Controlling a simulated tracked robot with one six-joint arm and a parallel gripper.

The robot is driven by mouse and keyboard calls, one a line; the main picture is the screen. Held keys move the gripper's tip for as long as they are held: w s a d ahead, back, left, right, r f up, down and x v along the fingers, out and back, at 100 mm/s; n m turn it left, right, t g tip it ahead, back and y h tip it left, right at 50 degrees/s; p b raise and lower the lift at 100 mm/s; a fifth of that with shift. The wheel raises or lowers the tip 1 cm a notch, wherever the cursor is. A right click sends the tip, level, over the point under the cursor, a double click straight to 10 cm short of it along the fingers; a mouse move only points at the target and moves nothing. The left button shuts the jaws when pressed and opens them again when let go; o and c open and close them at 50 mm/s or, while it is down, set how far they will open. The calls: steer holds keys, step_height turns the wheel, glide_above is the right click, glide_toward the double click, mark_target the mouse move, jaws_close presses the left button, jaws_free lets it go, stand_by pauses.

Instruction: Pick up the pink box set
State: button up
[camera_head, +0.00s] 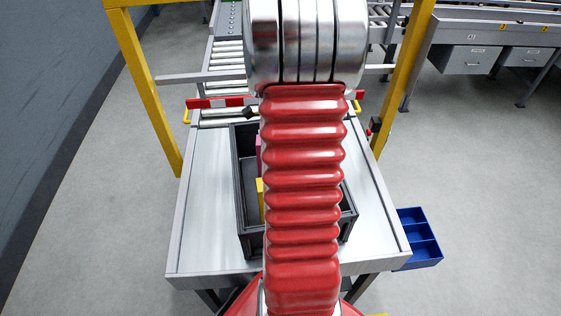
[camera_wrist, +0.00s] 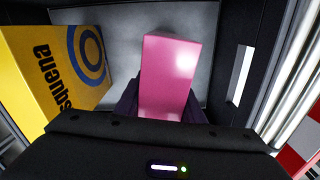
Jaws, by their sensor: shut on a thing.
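The pink box (camera_wrist: 168,75) is in the middle of the wrist view, plain and glossy, with its far end over the grey floor of the crate. My gripper (camera_wrist: 164,108) is shut on it, with dark fingers on both sides of its near end. I cannot tell whether the box touches the crate floor. In the head view only a thin strip of the pink box (camera_head: 258,150) shows beside my red arm, which hides my gripper there.
A dark crate (camera_head: 244,219) stands on a metal table (camera_head: 208,190). A yellow box (camera_wrist: 62,68) with "squena" lettering and blue rings stands left of the pink box. Yellow posts (camera_head: 145,85) flank the table. A blue bin (camera_head: 416,240) is at its right.

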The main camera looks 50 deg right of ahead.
steer(key=shift+r, duration=0.1)
step_height(320, 180, up, 10)
steer(key=shift+f, duration=0.1)
stand_by(0.6)
steer(key=shift+w, duration=0.1)
stand_by(0.4)
